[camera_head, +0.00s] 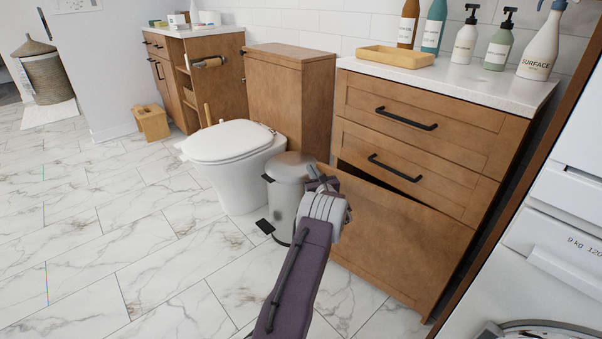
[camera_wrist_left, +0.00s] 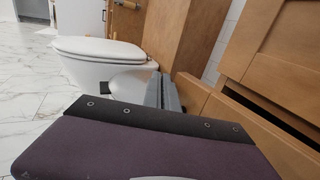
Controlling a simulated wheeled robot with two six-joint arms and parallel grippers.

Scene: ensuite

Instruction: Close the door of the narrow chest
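The narrow chest (camera_head: 428,108) is wooden with a white top and two drawers with black bar handles. Its lower door (camera_head: 395,240) stands ajar, with a dark gap along its top edge under the lower drawer. The door also shows at the right in the left wrist view (camera_wrist_left: 265,145). My left gripper (camera_head: 320,180) is by the door's upper left corner, in front of the chest. In the left wrist view its grey fingers (camera_wrist_left: 164,94) lie close together, shut with nothing seen between them. Whether it touches the door I cannot tell. My right gripper is not in view.
A metal pedal bin (camera_head: 285,190) stands just left of my gripper, beside the toilet (camera_head: 235,150). Bottles and a wooden tray (camera_head: 396,57) stand on the chest. A white washing machine (camera_head: 550,230) is close on the right. The marble floor at left is clear.

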